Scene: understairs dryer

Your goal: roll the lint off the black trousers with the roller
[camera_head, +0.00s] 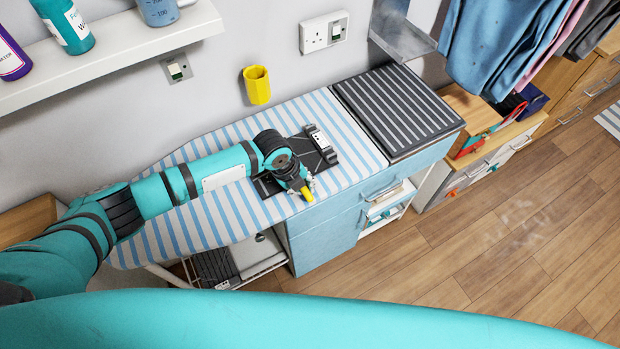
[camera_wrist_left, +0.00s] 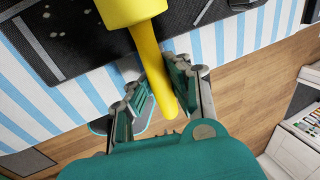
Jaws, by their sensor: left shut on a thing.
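The black trousers (camera_head: 309,160) lie on the blue-and-white striped ironing board (camera_head: 215,215), partly hidden under my left wrist. In the left wrist view the dark cloth (camera_wrist_left: 65,22) fills the top left, with pale specks on it. My left gripper (camera_head: 303,187) is over the front edge of the trousers. Its fingers (camera_wrist_left: 158,84) are shut on the yellow handle of the roller (camera_wrist_left: 148,45). The roller's thick yellow head is at the top of that view, over the cloth; whether it touches cannot be told. My right gripper is not in view.
A yellow cup-shaped holder (camera_head: 257,86) is on the wall behind the board. A dark striped mat (camera_head: 398,108) covers the blue cabinet top (camera_head: 375,187) to the right. Clothes (camera_head: 510,40) hang at the upper right. A shelf (camera_head: 115,48) with bottles is at the upper left. Open wooden floor lies in front.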

